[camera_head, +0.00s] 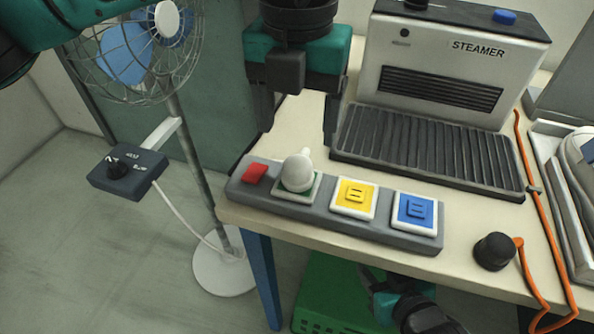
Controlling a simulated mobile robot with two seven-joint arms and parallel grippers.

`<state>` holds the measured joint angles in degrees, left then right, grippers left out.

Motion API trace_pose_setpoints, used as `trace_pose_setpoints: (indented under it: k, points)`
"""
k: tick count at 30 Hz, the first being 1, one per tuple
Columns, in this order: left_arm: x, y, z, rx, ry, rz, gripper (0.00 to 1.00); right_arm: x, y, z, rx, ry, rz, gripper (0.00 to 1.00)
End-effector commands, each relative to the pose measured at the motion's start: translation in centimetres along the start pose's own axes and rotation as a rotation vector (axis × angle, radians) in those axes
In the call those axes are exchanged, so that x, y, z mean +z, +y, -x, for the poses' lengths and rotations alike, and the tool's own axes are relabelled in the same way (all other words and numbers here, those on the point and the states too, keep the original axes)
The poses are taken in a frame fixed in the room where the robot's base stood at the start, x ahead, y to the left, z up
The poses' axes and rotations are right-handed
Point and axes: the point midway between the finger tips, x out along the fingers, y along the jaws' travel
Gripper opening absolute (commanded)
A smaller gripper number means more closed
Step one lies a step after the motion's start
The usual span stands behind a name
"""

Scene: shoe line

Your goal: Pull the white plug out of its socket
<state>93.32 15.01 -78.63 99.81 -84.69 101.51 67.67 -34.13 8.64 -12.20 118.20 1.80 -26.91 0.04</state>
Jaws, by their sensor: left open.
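The white plug (297,174) stands upright in the green-edged socket (284,197) of a grey power strip (390,236) along the table's front edge. Its rounded body and narrow top show; its prongs are hidden. My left gripper (298,136) is open, fingers pointing down, with the plug's top showing just below the gap between the fingertips. It appears empty and apart from the plug. My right gripper (372,283) is low in front of the table, partly seen; its jaw opening is unclear.
The strip also has a red switch (254,173), a yellow socket (355,196) and a blue socket (416,211). The steamer (441,62) stands behind. A black knob-shaped piece (495,250) lies by an orange cord (541,218). A fan (130,50) stands left; a green crate (330,300) is below.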

Motion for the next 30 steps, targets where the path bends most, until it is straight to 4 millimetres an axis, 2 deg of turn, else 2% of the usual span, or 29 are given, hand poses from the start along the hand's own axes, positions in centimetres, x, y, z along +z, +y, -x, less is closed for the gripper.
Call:
trace_pose_setpoints:
  k: [12, 16, 21, 30]
  points:
    - [0.0, 0.0, -6.2, 0.0, 0.001, -0.001, 0.73, 3.3, 0.0, -2.2, -0.002, -0.002, -0.001, 0.43]
    - [0.0, 0.0, -7.6, 0.0, 0.001, 0.0, 0.73, 4.5, 0.1, -3.1, -0.003, -0.002, -0.001, 0.43]
    - [0.0, 0.0, -8.4, -0.001, 0.0, 0.0, 0.73, 5.1, 0.1, -3.5, -0.003, -0.002, -0.001, 0.43]
    - [0.0, 0.0, -8.2, -0.001, 0.0, 0.0, 0.73, 4.8, 0.1, -3.5, -0.003, 0.002, 0.0, 0.43]
